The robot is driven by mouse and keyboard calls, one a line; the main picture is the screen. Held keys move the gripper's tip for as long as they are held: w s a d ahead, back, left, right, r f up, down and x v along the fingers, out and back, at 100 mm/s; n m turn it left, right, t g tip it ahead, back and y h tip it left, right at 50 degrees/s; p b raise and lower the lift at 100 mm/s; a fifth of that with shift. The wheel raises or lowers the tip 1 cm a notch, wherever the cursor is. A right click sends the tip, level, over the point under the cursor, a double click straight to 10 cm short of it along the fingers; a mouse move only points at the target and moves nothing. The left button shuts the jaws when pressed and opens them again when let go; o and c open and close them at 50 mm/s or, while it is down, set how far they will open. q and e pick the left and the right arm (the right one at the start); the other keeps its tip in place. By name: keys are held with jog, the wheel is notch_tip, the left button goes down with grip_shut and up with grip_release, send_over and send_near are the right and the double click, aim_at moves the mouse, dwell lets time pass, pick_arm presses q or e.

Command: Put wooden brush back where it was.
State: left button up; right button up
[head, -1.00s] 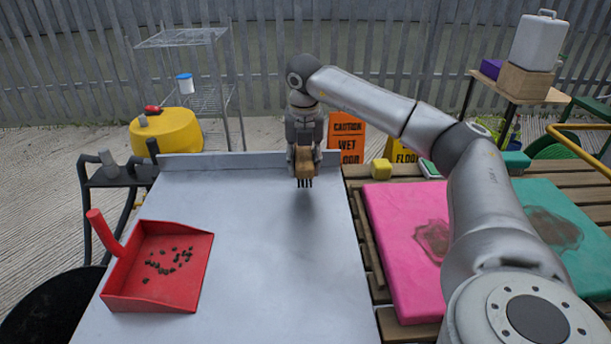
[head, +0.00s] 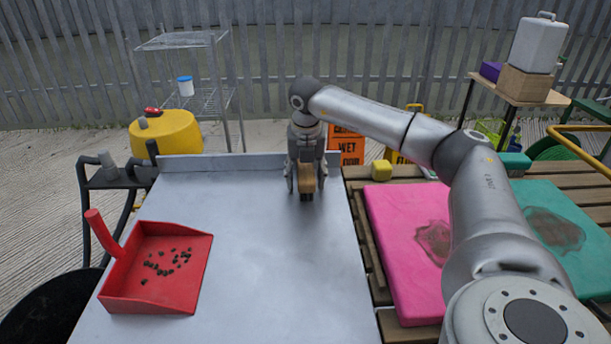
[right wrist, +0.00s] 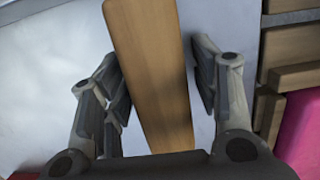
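The wooden brush (head: 306,180) stands bristles down on the far part of the grey metal table (head: 270,270), near its raised back edge. My right gripper (head: 306,188) is above and around it, fingers pointing down, one on each side. In the right wrist view the brush's wooden back (right wrist: 155,75) lies between the fingers of the right gripper (right wrist: 162,95), with a narrow gap on both sides, so the gripper is open. The bristles are mostly hidden in shadow. My left gripper is in neither view.
A red dustpan (head: 155,285) with several dark bits lies at the table's left. Pink (head: 405,225) and teal (head: 550,225) mats lie on wooden slats to the right. A yellow block (head: 381,170) sits by the table's right edge. The table's middle is clear.

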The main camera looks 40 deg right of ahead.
aim_at(306, 172)
jog(key=shift+r, duration=0.2)
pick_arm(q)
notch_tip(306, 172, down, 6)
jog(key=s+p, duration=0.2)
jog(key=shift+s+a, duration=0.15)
pick_arm(e)
jog(key=r, duration=0.4)
jog(key=s+r, duration=0.1)
jog(key=r, duration=0.3)
jog(key=a+r, duration=0.1)
jog(key=r, duration=0.2)
jog(key=shift+s+a+r, duration=0.1)
jog(key=shift+s+r, duration=0.1)
jog(key=shift+r, duration=0.2)
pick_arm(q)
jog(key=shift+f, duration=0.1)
